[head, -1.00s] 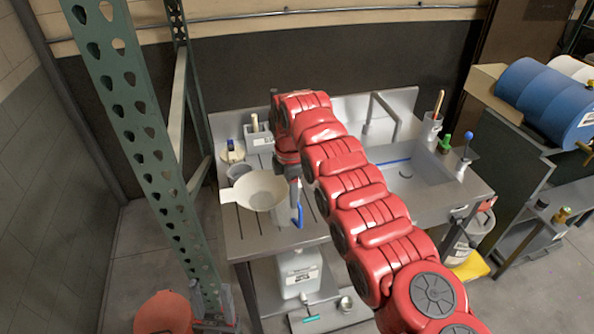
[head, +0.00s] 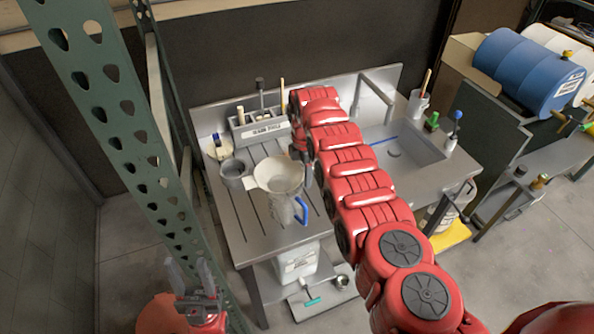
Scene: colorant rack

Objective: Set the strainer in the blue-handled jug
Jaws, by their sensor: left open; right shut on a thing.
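The cream, cone-shaped strainer (head: 279,174) is at the near side of the drainboard. The clear jug (head: 283,210) with a blue handle (head: 302,211) stands upright on the drainboard below it. The strainer's bowl covers the jug's mouth; I cannot tell whether it rests on the rim or hangs just above. My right gripper (head: 300,158) is shut on the strainer at its right edge, and my own arm partly hides the fingers. My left gripper (head: 198,280) is open and empty at the lower left, well away from the jug.
A grey cup (head: 233,172) stands close left of the strainer. A grey caddy (head: 258,133) with upright tools is behind. The sink (head: 405,152) lies to the right. A green rack post (head: 120,130) rises at the left, close to my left gripper.

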